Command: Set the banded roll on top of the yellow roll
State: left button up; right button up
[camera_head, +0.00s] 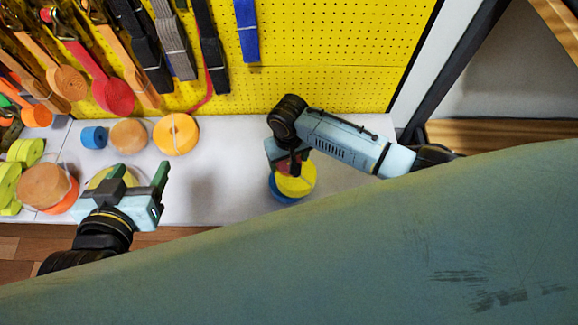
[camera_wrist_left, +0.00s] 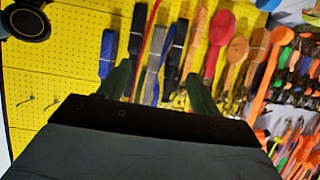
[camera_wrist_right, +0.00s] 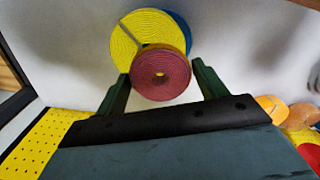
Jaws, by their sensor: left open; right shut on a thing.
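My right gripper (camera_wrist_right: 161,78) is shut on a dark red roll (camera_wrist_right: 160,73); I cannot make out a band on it. The roll is between the fingertips, in front of a larger yellow roll (camera_wrist_right: 125,45) with a thin grey line across it. In the head view the yellow roll (camera_head: 300,182) lies over a blue roll (camera_head: 280,193), and the gripper (camera_head: 287,166) with the dark red roll is right above it, partly hiding it. I cannot tell whether the two rolls touch. My left gripper (camera_head: 141,174) is open and empty at the left front.
An orange roll (camera_head: 175,133), a tan roll (camera_head: 128,135) and a small blue roll (camera_head: 93,137) sit on the white shelf (camera_head: 230,160). More rolls stand at the far left. Straps hang on the yellow pegboard (camera_head: 330,60). The shelf between my grippers is clear.

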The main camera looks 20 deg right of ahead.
notch_tip(320, 180, down, 4)
jog(key=shift+r+b, duration=0.1)
jog(key=shift+b, duration=1.1)
pick_arm(q)
notch_tip(320, 180, up, 10)
jog(key=w+d+t+h, duration=0.1)
jog(key=d+t+h, duration=0.1)
jog(key=t, duration=0.4)
jog(key=shift+w+d+t+h, duration=0.25)
jog(key=shift+w+t+h, duration=0.05)
jog(key=shift+w, duration=0.1)
pick_arm(e)
jog(key=shift+f, duration=0.2)
jog(key=shift+o, duration=1)
jog(key=shift+f, duration=0.1)
jog(key=o, duration=0.5)
jog(key=shift+c, duration=0.2)
